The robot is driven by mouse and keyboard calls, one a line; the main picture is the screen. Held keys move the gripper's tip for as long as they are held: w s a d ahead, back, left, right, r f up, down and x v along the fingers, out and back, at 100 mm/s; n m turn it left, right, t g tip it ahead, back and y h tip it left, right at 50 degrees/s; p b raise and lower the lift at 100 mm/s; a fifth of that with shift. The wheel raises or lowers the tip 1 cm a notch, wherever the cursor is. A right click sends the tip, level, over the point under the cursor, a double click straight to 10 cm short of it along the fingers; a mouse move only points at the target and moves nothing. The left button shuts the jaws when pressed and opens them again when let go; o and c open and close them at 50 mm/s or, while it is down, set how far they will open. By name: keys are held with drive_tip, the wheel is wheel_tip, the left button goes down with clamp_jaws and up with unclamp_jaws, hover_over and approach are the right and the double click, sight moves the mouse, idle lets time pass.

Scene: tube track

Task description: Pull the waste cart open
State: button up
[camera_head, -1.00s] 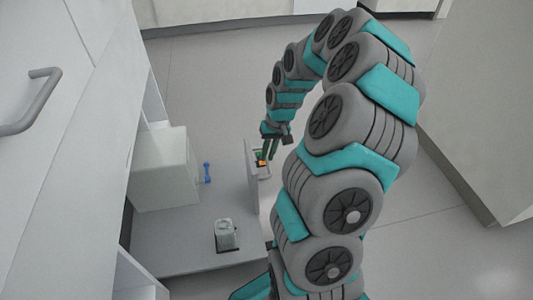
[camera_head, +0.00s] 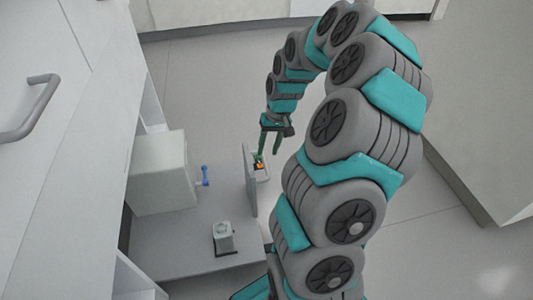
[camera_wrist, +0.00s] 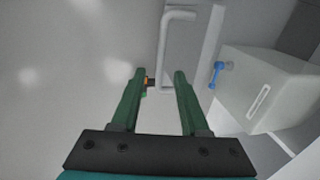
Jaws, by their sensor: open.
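The waste cart stands pulled out, with its flat grey deck (camera_head: 180,250) exposed and its upright front panel (camera_head: 249,180) facing right. A white U-shaped handle (camera_wrist: 163,48) is on the panel's outer side in the wrist view. My gripper (camera_head: 268,153) is open at the outer side of the panel. In the wrist view, the lower part of the handle shows between the fingertips (camera_wrist: 160,74), without a clear grip on it. A small orange and dark item (camera_wrist: 149,82) shows by the left finger; I cannot tell what it is.
A white box (camera_head: 160,175) with a blue handle (camera_head: 205,176) and a small grey object (camera_head: 223,239) are on the deck. A white cabinet with a grey bar handle (camera_head: 27,108) is at left. Clear floor (camera_head: 215,65) lies behind and right of the panel.

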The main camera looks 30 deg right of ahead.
drive_tip(key=r, duration=0.3)
drive_tip(key=shift+s+d+r, duration=0.15)
drive_tip(key=shift+d+r, duration=0.15)
drive_tip(key=shift+r, duration=0.1)
